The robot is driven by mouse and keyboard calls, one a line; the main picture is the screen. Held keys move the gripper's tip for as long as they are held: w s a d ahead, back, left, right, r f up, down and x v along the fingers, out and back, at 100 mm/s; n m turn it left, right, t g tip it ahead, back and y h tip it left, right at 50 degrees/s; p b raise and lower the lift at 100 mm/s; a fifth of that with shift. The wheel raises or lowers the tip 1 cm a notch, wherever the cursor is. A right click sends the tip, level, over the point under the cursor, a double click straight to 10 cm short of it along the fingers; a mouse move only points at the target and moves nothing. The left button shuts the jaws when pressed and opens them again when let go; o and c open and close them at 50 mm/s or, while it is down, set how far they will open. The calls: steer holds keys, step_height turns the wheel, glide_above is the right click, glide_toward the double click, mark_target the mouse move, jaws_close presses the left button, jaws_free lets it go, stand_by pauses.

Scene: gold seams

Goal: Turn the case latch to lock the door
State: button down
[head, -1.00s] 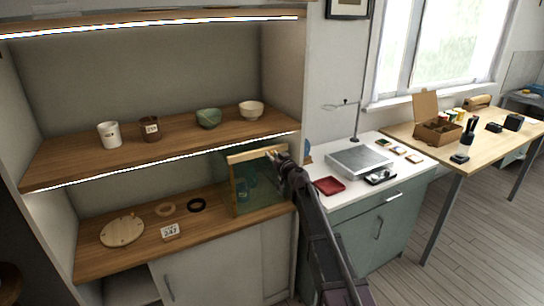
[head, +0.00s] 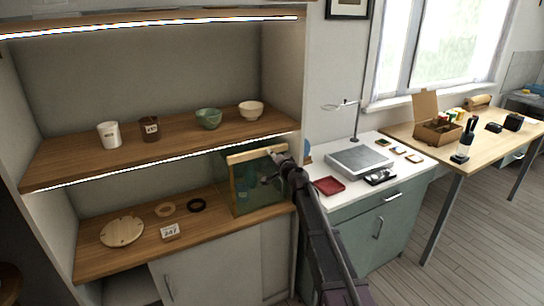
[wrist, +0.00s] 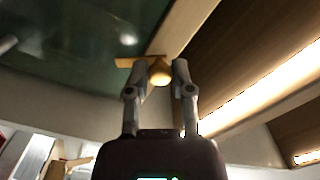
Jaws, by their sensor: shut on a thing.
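The glass case (head: 247,190) stands at the right end of the lower shelf, with a pale wooden door frame (head: 256,155). In the wrist view the brass-coloured latch (wrist: 160,74) has a rounded knob and a flat bar, beside the pale frame edge and the dark glass. My gripper (wrist: 156,68) is shut on the latch knob, with one finger on each side of it. In the head view my wrist is at the case's upper right, and the latch is hidden or too small to tell there.
The lower shelf holds a round wooden board (head: 122,231), a number card (head: 170,231) and two rings. Cups and bowls stand on the shelf above (head: 170,140). A lit strip runs along its front edge. The cabinet side wall (head: 284,80) is close to my arm.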

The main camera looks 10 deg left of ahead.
steer(key=m, duration=0.6)
steer(key=shift+w, duration=0.1)
steer(key=shift+m, duration=0.3)
steer(key=shift+c, duration=2.4)
jaws_free()
steer(key=v, duration=1.2)
